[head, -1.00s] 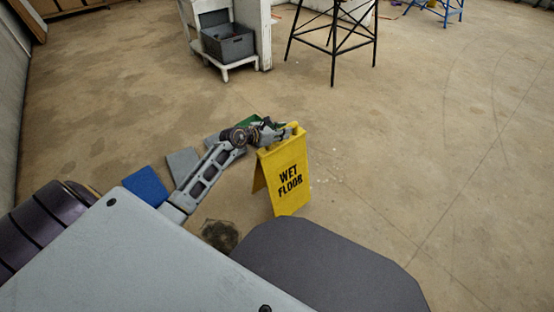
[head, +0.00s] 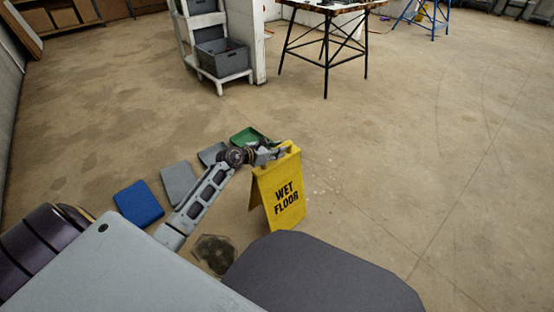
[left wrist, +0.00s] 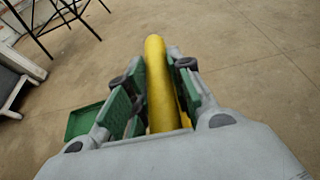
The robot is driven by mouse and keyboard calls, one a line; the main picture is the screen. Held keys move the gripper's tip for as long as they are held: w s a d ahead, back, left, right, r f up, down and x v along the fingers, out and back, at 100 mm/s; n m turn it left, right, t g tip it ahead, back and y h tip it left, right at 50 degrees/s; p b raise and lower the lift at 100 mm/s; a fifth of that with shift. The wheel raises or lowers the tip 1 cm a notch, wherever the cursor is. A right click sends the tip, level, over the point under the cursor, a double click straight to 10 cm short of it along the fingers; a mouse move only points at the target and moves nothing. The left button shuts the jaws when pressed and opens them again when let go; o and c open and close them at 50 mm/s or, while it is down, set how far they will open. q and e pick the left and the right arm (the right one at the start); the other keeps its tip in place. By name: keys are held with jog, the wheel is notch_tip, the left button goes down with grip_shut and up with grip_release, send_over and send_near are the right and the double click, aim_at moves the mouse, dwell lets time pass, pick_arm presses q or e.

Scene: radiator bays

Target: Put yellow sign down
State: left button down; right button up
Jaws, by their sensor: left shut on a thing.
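The yellow sign (head: 285,195) reads "WET FLOOR" and has an A-frame shape with its two panels spread. It is upright in the head view, just beyond my dark base. My left gripper (head: 277,152) is at its top edge. In the left wrist view the green-padded fingers of my left gripper (left wrist: 155,90) are shut on the yellow top bar (left wrist: 158,75) of the sign. I cannot tell whether the sign's feet touch the floor. My right gripper is not in view.
A blue lid (head: 139,203), grey pieces (head: 179,183) and a green tray (head: 247,137) lie on the floor by my left arm. A dark stain (head: 213,253) is near my base. A white shelf (head: 222,78) and a black-legged table (head: 325,55) stand further back. The floor at right is clear.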

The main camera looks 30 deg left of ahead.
aim_at(271, 163)
pick_arm(q)
jog(key=shift+f+b, duration=1.25)
jog(key=shift+f, duration=1.05)
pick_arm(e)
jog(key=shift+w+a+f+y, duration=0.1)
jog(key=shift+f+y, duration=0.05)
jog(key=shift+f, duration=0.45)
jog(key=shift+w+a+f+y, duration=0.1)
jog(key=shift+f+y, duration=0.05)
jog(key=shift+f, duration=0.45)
pick_arm(q)
jog(key=shift+f, duration=0.1)
jog(key=c, duration=1.3)
grip_release()
jog(key=shift+f, duration=0.1)
jog(key=shift+o, duration=0.2)
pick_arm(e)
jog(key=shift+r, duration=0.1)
